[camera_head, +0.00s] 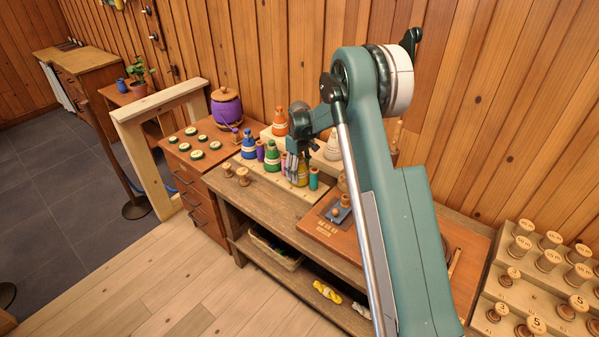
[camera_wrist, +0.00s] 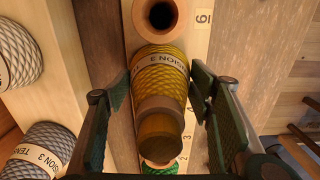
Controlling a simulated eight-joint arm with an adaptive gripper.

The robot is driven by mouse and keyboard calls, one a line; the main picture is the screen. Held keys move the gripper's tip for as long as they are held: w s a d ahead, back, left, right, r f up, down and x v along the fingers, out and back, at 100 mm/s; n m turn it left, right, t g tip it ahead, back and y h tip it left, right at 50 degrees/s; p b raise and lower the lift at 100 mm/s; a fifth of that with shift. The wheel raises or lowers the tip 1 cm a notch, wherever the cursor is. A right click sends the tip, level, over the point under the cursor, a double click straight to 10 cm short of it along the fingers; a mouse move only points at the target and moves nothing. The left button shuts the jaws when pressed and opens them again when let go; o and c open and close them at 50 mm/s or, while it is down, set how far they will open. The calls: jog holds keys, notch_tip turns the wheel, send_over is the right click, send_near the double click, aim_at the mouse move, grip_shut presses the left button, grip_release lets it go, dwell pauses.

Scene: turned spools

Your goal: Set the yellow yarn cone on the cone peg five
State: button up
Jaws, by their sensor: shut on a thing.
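The yellow yarn cone (camera_head: 302,174) is at the front right of the pale peg board (camera_head: 282,184). In the wrist view the yellow cone (camera_wrist: 163,82) lies between my fingers, its brown tip towards me and a printed band around it. My gripper (camera_head: 292,168) is shut on the cone; the wrist view shows a finger of my gripper (camera_wrist: 162,98) on each side. I cannot tell whether the cone touches the board.
A green cone (camera_head: 272,156) and a blue cone (camera_head: 248,146) stand left of my gripper. An orange cone (camera_head: 280,123) and a white cone (camera_head: 332,149) stand behind. A teal spool (camera_head: 313,179) is close on the right. Grey cones (camera_wrist: 40,150) line the wrist view's left.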

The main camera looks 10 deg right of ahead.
jog(key=shift+f, duration=0.1)
jog(key=o, duration=0.8)
jog(key=shift+r+p, duration=1.4)
jog(key=shift+r, duration=4.1)
